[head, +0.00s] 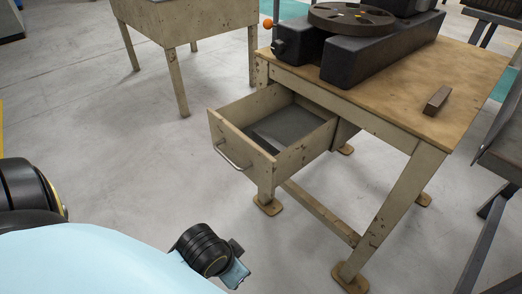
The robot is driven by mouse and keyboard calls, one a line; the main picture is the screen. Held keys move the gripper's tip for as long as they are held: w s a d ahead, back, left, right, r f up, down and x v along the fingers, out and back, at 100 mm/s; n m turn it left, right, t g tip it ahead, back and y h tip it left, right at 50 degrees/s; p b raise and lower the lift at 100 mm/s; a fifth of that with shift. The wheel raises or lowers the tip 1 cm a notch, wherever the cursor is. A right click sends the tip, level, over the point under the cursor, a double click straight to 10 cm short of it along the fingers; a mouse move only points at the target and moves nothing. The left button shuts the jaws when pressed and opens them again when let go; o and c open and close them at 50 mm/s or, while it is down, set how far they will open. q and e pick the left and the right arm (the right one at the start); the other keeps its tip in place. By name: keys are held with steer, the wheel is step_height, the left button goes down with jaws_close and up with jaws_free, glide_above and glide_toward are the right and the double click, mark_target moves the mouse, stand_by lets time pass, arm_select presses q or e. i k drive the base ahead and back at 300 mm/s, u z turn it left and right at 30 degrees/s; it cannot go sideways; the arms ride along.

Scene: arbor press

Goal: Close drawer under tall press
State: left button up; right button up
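The tall press's table (455,75) is a beige worn metal frame with a wooden top. Its drawer (243,139) is pulled well out toward the lower left. The drawer has a scuffed beige front with a curved metal bar handle (231,160). A dark flat panel or sheet shows inside it. The black press base (376,54) stands on the tabletop with a round dark plate (351,18) on it; its upper part is cut off. My arm shows at the bottom left, apart from the drawer. Neither gripper's fingers can be seen.
A small brown block (437,101) lies on the tabletop. Another beige table (188,30) stands behind at the upper left, and a dark metal stand (505,150) at the right edge. The grey floor (125,175) in front of the drawer is clear.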

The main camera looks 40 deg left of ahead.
mark_target(308, 129)
steer(key=i, duration=0.35)
steer(key=u, duration=1.5)
steer(key=k, duration=0.45)
steer(key=u, duration=0.85)
steer(key=i, duration=0.65)
steer(key=z, duration=1.5)
